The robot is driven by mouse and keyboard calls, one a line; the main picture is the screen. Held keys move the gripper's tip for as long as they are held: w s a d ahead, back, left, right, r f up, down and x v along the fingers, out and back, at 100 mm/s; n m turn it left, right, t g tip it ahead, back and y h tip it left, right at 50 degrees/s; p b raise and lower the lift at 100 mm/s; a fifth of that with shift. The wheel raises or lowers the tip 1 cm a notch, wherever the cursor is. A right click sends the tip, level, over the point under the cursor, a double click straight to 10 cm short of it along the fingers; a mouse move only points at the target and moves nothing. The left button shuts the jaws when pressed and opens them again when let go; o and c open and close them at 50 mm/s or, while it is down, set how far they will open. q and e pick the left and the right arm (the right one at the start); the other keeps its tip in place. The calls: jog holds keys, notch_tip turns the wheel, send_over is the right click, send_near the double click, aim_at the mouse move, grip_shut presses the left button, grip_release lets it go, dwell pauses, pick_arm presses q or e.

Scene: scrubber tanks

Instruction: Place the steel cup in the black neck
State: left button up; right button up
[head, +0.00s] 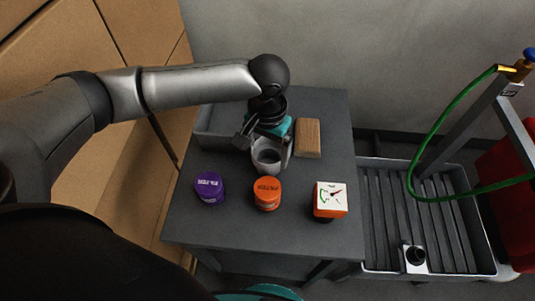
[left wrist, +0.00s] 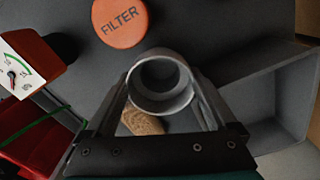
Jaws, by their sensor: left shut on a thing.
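The steel cup (head: 267,156) is a grey open-topped ring in the head view, above the middle of the dark table. My left gripper (head: 269,148) reaches it from behind and is shut on it. In the left wrist view the cup (left wrist: 160,80) sits between the two fingers of my left gripper (left wrist: 163,92), its round opening facing the camera. I cannot tell whether the cup touches the table. A black round neck (head: 416,255) stands on a white square base in the ribbed tray at the right. My right gripper does not show.
On the table (head: 330,105) are a purple filter (head: 209,188), an orange filter (head: 267,194) close in front of the cup, a gauge box (head: 330,199), a wooden block (head: 308,138) and a grey bin (head: 212,133). A green hose (head: 425,137) arcs over the ribbed tray (head: 380,227).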

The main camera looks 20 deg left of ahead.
pick_arm(q)
jog(key=shift+f, duration=0.4)
jog(key=o, duration=1.2)
jog(key=shift+f, duration=0.15)
jog(key=shift+c, duration=0.2)
